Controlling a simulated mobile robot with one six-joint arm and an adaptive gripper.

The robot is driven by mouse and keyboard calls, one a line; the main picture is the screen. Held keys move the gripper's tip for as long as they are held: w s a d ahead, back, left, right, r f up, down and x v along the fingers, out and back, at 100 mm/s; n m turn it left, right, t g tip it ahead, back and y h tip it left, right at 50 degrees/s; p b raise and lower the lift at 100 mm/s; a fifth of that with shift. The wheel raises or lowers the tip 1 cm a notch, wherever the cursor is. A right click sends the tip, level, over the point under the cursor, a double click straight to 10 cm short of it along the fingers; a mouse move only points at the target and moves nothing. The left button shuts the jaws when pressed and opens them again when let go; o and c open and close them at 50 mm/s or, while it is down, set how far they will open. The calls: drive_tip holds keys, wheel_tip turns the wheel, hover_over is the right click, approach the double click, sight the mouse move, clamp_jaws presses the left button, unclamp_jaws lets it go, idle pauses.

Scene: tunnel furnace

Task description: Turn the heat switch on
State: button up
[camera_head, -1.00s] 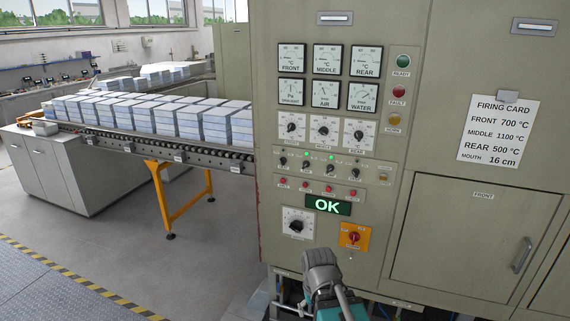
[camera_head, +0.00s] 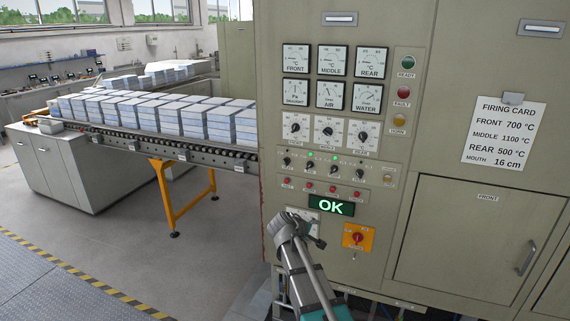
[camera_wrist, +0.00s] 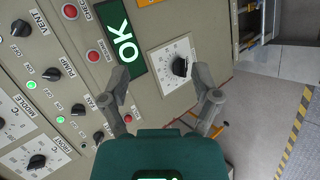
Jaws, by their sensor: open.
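The row of small black switches is on the cabinet panel. Its leftmost switch (camera_head: 287,162) has no lit lamp above it, while the two beside it have green lamps. In the wrist view the VENT switch (camera_wrist: 20,27), PUMP switch (camera_wrist: 52,73) and FAN switch (camera_wrist: 78,110) line up, with another black switch (camera_wrist: 98,135) past FAN, near my left finger. I cannot read the label of that last switch; it may be the heat switch. My gripper (camera_head: 287,222) is open and empty, also seen in the wrist view (camera_wrist: 165,83), in front of the lower dial (camera_wrist: 180,66).
The green OK display (camera_head: 331,206) and orange-plated red switch (camera_head: 358,237) are close to my gripper. Red buttons (camera_head: 335,191) sit below the switch row, round dials (camera_head: 328,131) above. A conveyor (camera_head: 150,145) with stacked blocks is at the left.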

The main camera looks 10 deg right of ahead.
drive_tip(key=w+a+r+n+t+h, duration=0.1)
drive_tip(key=w+a+r+n+t, duration=0.25)
drive_tip(key=w, duration=0.25)
drive_tip(key=w+a+r+n+t, duration=0.2)
drive_tip(key=w+r+n, duration=0.15)
drive_tip(key=w, duration=0.25)
drive_tip(key=n+t, duration=0.3)
drive_tip(key=n, duration=0.2)
approach(286, 163)
drive_tip(key=v, duration=0.4)
drive_tip(key=shift+w+p, duration=0.1)
drive_tip(key=shift+p, duration=0.2)
drive_tip(key=shift+w, duration=0.1)
drive_tip(key=x, duration=1.3)
drive_tip(key=shift+w+d, duration=0.15)
drive_tip(key=shift+w, duration=0.2)
drive_tip(key=shift+m, duration=0.3)
clamp_jaws()
